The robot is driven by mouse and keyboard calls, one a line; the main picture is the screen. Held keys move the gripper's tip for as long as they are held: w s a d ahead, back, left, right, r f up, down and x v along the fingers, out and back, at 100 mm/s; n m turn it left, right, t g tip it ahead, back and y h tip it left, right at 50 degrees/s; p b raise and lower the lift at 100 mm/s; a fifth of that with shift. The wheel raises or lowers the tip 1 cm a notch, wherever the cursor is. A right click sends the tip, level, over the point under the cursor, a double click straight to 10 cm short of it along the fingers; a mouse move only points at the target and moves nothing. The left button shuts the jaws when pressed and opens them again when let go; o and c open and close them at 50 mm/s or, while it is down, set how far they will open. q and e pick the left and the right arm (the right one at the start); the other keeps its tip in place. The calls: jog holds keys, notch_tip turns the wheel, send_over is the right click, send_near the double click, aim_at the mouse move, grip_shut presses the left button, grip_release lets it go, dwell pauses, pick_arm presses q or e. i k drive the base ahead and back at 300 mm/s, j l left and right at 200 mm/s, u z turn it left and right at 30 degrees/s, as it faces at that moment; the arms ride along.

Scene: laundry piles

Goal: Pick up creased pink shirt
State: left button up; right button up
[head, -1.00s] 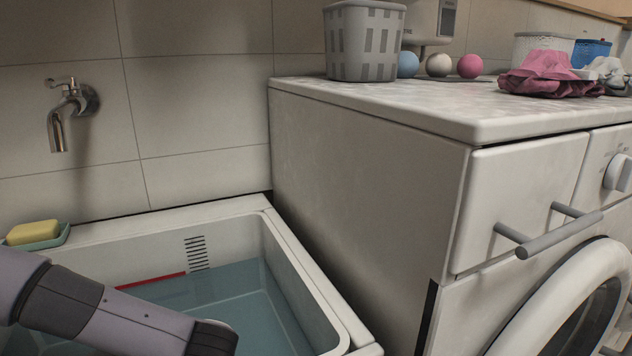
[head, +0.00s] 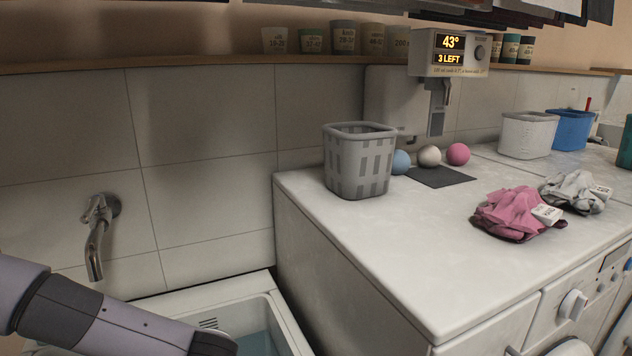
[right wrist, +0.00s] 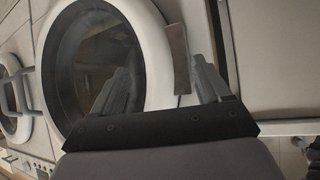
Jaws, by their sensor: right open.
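The creased pink shirt (head: 510,211) lies crumpled on top of the white washing machine (head: 410,240), at the right in the head view. A white tag rests on its right side, and darker cloth shows along its lower edge. My left arm comes in from the lower left over the sink, and its gripper is not visible. My right gripper (right wrist: 160,88) shows in the right wrist view, open and empty, with its fingers apart in front of a round washer door (right wrist: 95,60). The shirt is not in the right wrist view.
A crumpled grey-white garment (head: 573,193) with a tag lies just right of the shirt. A grey basket (head: 359,165), three balls and a dark mat (head: 440,177) stand behind left. White (head: 527,135) and blue (head: 572,130) baskets are behind. The machine's front top is clear.

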aim_at(519, 213)
jog(key=k+l, duration=1.2)
jog(key=l, duration=0.1)
